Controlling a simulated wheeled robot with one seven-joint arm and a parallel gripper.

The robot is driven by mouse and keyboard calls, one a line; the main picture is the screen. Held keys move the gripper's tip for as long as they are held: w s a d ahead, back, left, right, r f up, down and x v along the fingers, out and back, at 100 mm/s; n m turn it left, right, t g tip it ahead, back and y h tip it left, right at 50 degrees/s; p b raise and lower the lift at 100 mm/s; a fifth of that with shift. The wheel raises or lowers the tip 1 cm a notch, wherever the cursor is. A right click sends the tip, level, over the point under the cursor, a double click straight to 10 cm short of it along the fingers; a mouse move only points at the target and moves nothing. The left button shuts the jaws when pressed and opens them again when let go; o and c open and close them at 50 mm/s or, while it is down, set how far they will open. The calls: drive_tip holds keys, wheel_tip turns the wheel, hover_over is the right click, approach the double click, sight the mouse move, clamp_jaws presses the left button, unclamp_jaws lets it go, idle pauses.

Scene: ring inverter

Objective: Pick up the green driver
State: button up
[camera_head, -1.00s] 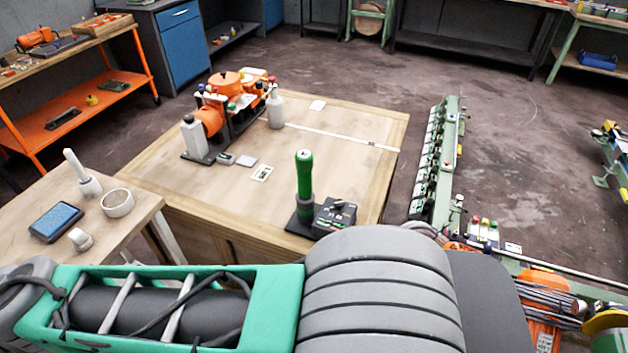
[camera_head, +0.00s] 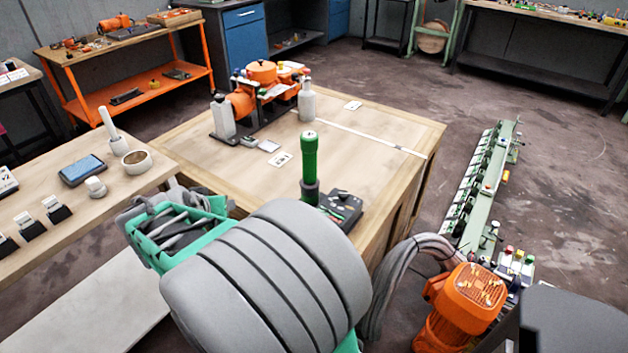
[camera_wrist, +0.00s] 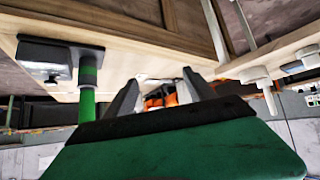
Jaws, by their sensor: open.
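The green driver (camera_head: 310,157) stands upright in a dark holder near the front edge of the wooden table (camera_head: 375,115). A small dark control box (camera_head: 341,208) sits beside it. In the wrist view, which looks tilted or upside down, the driver (camera_wrist: 87,100) shows left of my gripper (camera_wrist: 163,80). My gripper's two dark fingers are apart with nothing between them, and the driver is outside them.
An orange machine (camera_head: 262,72) and bottles stand at the table's back left. A side bench (camera_head: 60,205) at left holds a tablet (camera_head: 83,170), a mortar (camera_head: 137,161) and small items. An orange motor (camera_head: 467,302) and green rail (camera_head: 485,190) are at right. The table's middle is mostly clear.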

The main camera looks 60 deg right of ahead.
sight(306, 171)
drive_tip(key=s+d+m+g+h+b, duration=0.1)
drive_tip(key=s+d+m+h+b, duration=0.1)
drive_tip(key=d, duration=0.5)
drive_tip(key=s+d+f+m+g+h+b, duration=0.1)
drive_tip(key=s+d+m+g+h+b, duration=0.1)
drive_tip(key=s+d+h, duration=0.2)
drive_tip(key=s+d+f+m+g+h+b, duration=0.1)
drive_tip(key=s+d+m+h+b, duration=0.1)
drive_tip(key=s+d, duration=0.5)
drive_tip(key=shift+d+g+h, duration=0.3)
drive_tip(key=shift+d+h, duration=0.4)
drive_tip(key=shift+d, duration=0.8)
drive_tip(key=d, duration=0.5)
drive_tip(key=d+p, duration=0.1)
drive_tip(key=d, duration=0.1)
drive_tip(key=shift+d+r, duration=0.35)
clamp_jaws()
drive_tip(key=shift+r, duration=0.3)
